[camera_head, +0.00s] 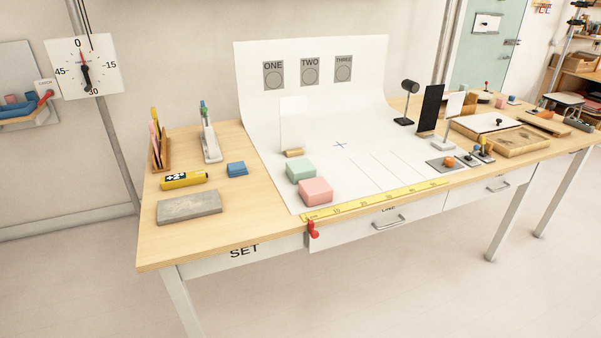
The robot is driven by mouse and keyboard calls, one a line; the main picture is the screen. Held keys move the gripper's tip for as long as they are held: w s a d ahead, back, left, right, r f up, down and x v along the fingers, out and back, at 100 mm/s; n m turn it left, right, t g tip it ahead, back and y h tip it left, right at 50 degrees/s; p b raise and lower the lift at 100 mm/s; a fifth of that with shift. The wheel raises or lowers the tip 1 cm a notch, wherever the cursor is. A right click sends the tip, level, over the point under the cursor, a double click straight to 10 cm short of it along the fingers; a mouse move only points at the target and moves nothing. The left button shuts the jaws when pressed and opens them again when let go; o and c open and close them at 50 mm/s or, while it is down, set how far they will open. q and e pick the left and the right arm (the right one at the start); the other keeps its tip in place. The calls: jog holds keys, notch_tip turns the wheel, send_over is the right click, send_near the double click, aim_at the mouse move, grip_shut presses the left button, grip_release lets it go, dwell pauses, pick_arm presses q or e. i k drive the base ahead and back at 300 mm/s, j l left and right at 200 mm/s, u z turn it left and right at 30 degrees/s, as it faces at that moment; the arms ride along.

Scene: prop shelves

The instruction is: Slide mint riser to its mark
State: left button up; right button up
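The mint riser (301,169) is a pale green block on the left part of the white backdrop sheet (350,125). A pink block (315,190) sits just in front of it, close to the sheet's front left edge. A small cross mark (340,145) shows on the sheet to the right of and behind the mint riser, with several thin lines to its right. I cannot tell from the view which marking belongs to the riser. Neither of my grippers is in view.
A wooden block (294,153) with a clear upright panel stands behind the mint riser. A blue block (237,169) and grey slab (189,207) lie left. The sheet's middle is clear.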

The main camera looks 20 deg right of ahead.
aim_at(302, 169)
jog(key=i+l+u, duration=0.2)
jog(key=i+l, duration=0.2)
jog(key=l, duration=0.25)
jog(key=i+l+u, duration=0.1)
jog(key=l, duration=0.25)
jog(key=i+l+u, duration=0.15)
jog(key=l, duration=0.25)
jog(key=i+l+u, duration=0.1)
jog(key=i+l, duration=0.15)
jog(key=l, duration=0.15)
